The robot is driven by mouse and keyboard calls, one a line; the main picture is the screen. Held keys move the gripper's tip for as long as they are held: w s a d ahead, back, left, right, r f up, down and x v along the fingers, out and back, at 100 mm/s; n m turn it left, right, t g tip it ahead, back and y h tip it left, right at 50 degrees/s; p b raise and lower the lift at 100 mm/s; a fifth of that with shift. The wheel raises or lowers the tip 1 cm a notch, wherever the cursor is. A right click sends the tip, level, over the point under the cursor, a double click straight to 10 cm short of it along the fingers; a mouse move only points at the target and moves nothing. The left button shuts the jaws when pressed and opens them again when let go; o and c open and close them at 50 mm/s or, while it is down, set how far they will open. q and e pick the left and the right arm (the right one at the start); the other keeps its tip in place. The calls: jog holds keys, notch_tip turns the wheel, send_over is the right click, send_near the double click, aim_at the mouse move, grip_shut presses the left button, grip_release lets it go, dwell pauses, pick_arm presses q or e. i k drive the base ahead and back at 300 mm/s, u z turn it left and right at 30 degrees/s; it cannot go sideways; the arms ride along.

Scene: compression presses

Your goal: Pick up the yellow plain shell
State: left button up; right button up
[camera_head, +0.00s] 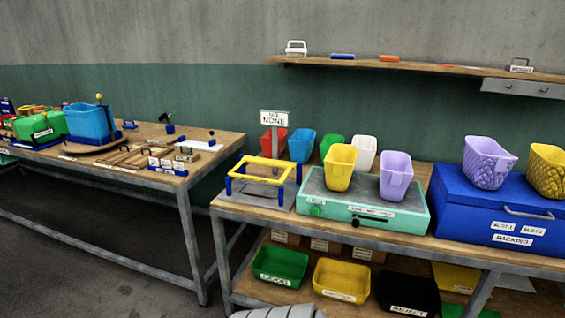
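A plain yellow shell (340,167) with smooth sides stands upright on the left part of the teal press box (318,188). A plain lilac shell (396,176) stands to its right on the same box. A yellow shell with a quilted surface (547,171) stands on the blue packing box (478,212) at the far right, beside a quilted lilac shell (487,163).
Red (272,141), blue (301,145), green (331,145) and white (364,152) shells stand behind the teal box. Coloured bins, including a green one (280,265), sit on the lower shelf.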

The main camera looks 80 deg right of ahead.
aim_at(340, 160)
jog(key=z, duration=0.7)
jog(key=k, duration=1)
jog(key=z, duration=2.05)
jog(key=i, duration=1.05)
jog(key=z, duration=1.7)
jog(key=i, duration=0.4)
jog(key=u, duration=1)
